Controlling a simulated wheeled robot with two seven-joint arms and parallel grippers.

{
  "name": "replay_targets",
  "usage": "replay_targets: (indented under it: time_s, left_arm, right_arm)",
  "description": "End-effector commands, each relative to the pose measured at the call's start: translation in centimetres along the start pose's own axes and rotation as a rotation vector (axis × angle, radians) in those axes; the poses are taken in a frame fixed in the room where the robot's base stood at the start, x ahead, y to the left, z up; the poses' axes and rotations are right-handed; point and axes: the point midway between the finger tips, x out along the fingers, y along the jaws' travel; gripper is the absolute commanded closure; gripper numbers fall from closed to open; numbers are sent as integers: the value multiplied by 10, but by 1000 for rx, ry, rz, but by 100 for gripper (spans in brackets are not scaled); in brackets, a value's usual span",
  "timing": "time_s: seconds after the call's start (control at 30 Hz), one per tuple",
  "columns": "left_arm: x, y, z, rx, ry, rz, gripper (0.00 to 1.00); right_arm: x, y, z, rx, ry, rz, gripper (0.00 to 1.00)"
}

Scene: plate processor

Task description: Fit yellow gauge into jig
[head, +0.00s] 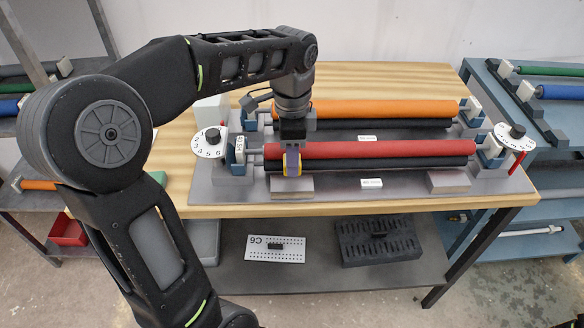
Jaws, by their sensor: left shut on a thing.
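My left gripper (292,158) points down at the front of the plate processor, at the left part of the red roller (380,149). It is shut on a small yellow piece (299,168), apparently the yellow gauge, mostly hidden by the fingers. Its lower end is just above or touching a grey block (292,188) on the processor's base; I cannot tell which. A similar grey block (449,182) sits at the right. I cannot tell for sure which part is the jig. My right gripper is not in view.
The orange roller (390,109) lies behind the red one, with black rollers below. Numbered dials (210,150) (515,150) stand at both ends. The wooden table (400,209) has a bare front strip. A perforated plate (262,249) and a black slotted block (378,243) lie on the lower shelf.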

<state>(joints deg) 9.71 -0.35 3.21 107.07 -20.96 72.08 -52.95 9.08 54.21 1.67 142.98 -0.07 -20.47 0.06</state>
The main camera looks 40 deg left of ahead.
Motion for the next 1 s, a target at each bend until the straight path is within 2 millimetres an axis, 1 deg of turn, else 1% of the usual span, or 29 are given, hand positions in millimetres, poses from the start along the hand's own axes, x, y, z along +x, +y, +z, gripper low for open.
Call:
replay_targets:
  time_s: [0.07, 0.23, 0.33, 0.6, 0.87, 0.9, 0.97, 1.0]
  left_arm:
    - [4, 0, 0, 0, -1, 1, 100]
    - [26, 1, 0, 0, -2, 3, 100]
    - [36, 0, 0, 0, -1, 2, 100]
    - [37, 0, 0, 0, 0, 0, 100]
    - [45, 0, 0, 0, 0, 1, 100]
    - [44, 0, 0, 0, 0, 1, 59]
    - [44, 0, 0, 0, 0, 1, 54]
    - [44, 0, 0, 0, 0, 1, 53]
  right_arm:
    - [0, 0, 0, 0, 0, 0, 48]
    - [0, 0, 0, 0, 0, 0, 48]
    - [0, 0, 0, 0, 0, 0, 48]
    - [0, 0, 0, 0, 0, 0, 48]
    - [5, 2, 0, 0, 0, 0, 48]
    - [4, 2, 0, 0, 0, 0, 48]
    - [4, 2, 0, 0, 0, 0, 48]
    - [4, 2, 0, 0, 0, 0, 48]
